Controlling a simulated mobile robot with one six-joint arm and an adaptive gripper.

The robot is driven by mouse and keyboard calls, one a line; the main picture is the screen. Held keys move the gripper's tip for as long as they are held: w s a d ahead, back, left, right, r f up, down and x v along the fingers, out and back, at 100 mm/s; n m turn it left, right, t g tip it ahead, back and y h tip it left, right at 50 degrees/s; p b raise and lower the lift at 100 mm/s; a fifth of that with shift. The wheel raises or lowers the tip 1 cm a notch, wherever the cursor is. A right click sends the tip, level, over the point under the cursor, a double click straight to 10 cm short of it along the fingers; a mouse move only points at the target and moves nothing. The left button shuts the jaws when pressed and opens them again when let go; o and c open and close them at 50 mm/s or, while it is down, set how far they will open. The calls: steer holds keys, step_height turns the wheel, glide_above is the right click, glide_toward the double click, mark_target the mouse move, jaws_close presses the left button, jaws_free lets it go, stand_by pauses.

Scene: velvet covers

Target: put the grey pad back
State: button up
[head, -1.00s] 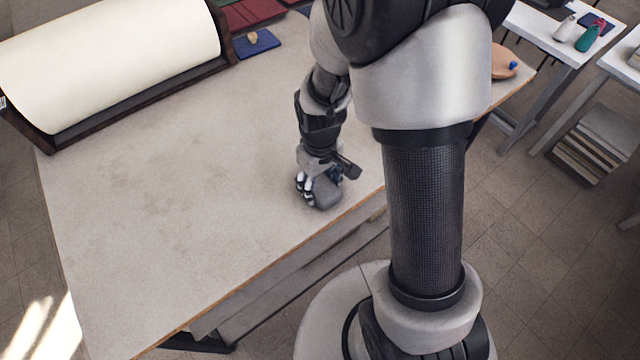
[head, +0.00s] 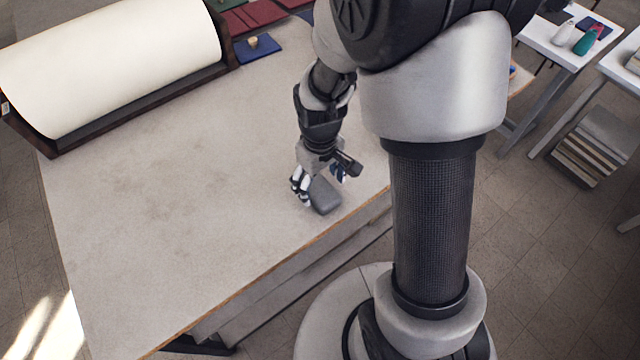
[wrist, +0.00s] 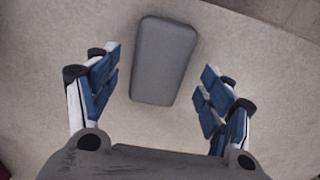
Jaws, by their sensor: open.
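The grey pad (head: 324,196) lies flat on the table near its front edge, a rounded block. In the wrist view the pad (wrist: 163,60) sits ahead of and partly between the open fingers, with clear space on both sides. My gripper (head: 318,186) is open and empty just above the table, right at the pad. In the wrist view its blue-padded fingers (wrist: 158,92) are spread wide and do not touch the pad. Part of the pad is hidden behind the gripper in the head view.
A large cream roll (head: 110,60) in a dark holder stands at the back left. A blue cloth (head: 257,50) with a small tan object and red covers (head: 255,18) lie behind. The table's middle and left (head: 170,200) are clear. A white side table (head: 560,40) stands apart at right.

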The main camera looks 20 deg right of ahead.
step_height(320, 180, up, 9)
steer(key=p, duration=0.3)
step_height(320, 180, up, 9)
steer(key=m+t, duration=0.1)
steer(key=t, duration=0.1)
glide_above(320, 190)
steer(key=s, duration=0.4)
steer(key=s+r+m+t, duration=0.2)
steer(key=s+r, duration=0.5)
steer(key=s, duration=0.3)
steer(key=shift+s+r+m+t, duration=0.3)
steer(key=shift+s+r, duration=0.1)
steer(key=shift+f+b, duration=0.1)
steer(key=shift+b, duration=0.2)
